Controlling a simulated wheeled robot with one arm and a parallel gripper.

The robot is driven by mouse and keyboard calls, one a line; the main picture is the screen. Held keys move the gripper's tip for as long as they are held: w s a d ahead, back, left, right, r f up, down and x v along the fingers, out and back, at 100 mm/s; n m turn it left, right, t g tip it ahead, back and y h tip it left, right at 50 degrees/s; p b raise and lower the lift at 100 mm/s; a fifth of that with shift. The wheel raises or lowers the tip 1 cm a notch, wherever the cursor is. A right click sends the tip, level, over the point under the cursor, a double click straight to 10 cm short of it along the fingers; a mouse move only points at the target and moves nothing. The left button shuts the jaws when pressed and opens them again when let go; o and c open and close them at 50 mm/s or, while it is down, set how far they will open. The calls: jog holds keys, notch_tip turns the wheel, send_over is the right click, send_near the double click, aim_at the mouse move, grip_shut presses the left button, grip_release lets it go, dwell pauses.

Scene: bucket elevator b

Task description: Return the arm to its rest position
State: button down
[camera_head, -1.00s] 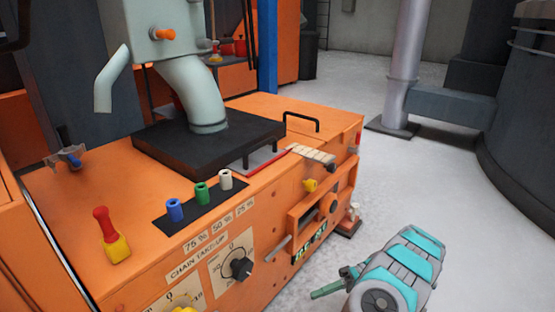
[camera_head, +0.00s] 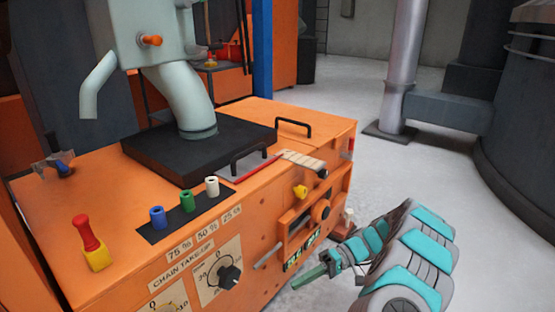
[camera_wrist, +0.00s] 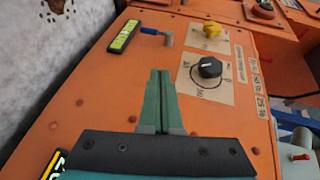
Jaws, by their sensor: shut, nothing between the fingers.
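My gripper (camera_head: 310,276) is at the lower right of the head view, in front of the orange machine's (camera_head: 110,200) front panel. Its green fingers are together and hold nothing. My grey and teal arm (camera_head: 420,250) reaches in from the lower right. In the wrist view the shut fingers (camera_wrist: 160,85) point along the orange panel, towards a black dial (camera_wrist: 208,68) and a lever with a blue grip (camera_wrist: 152,31). I cannot tell how wide the space is between the fingertips and the panel.
The machine top holds a red and yellow lever (camera_head: 90,243), blue, green and white pegs (camera_head: 187,201), and a black plate (camera_head: 150,150) under a grey pipe. A yellow knob (camera_wrist: 212,29) sits on the panel. Grey floor (camera_head: 420,170) is open right of the machine, before a dark tank (camera_head: 520,110).

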jog(key=s+a+r+h, duration=0.2)
jog(key=s+r+h, duration=0.1)
jog(key=s+r, duration=0.5)
jog(key=s+a+r+h, duration=0.3)
jog(key=s+r+h, duration=0.1)
jog(key=s+r, duration=0.3)
jog(key=s+d+m+t+h, duration=0.5)
jog(key=s+d+m+h, duration=0.15)
jog(key=s+d, duration=0.9)
notch_tip(320, 180, up, 14)
jog(key=s+a+p, duration=0.1)
jog(key=a+p, duration=0.1)
jog(key=p, duration=1.2)
jog(key=shift+s+r+n, duration=0.2)
jog(key=shift+s+n, duration=0.15)
jog(key=shift+s, duration=0.05)
jog(key=shift+h, duration=0.25)
